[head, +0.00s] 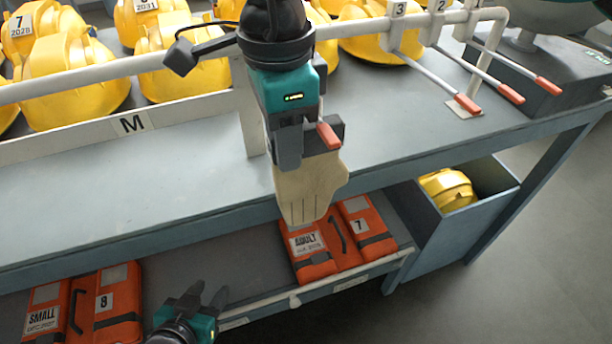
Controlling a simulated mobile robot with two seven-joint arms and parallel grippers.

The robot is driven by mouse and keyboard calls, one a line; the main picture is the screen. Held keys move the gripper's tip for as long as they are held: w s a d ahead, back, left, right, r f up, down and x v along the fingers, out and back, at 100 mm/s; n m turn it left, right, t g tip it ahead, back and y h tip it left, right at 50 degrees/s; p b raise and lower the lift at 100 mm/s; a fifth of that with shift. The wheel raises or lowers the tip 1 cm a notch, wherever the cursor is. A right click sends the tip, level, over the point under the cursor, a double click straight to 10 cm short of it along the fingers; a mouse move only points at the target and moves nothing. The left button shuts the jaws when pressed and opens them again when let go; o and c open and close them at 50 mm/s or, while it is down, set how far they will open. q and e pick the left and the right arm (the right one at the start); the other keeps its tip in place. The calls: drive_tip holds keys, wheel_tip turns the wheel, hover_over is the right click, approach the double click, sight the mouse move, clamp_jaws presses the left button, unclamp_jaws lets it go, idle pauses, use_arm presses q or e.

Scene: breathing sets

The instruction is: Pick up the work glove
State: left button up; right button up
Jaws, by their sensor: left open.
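The beige work glove (308,192) hangs with its fingers down in front of the shelf edge, in the middle of the head view. My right gripper (303,150) is at its top and shut on it; the cuff is mostly hidden by the fingers. An orange tip (328,136), like those on the numbered hooks, shows right beside these fingers. Whether the glove still touches a hook cannot be told. My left gripper (206,297) is open and empty at the bottom, lower and to the left of the glove.
A white rail (130,66) with orange-tipped hooks (465,103) runs above the grey bench (190,165). Yellow helmets (75,85) stand behind it. Orange packs (365,232) lie on the lower shelf. An open bin (470,220) holds a yellow object. Floor is clear at lower right.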

clamp_jaws()
drive_tip(key=shift+r, duration=0.1)
idle(0.3)
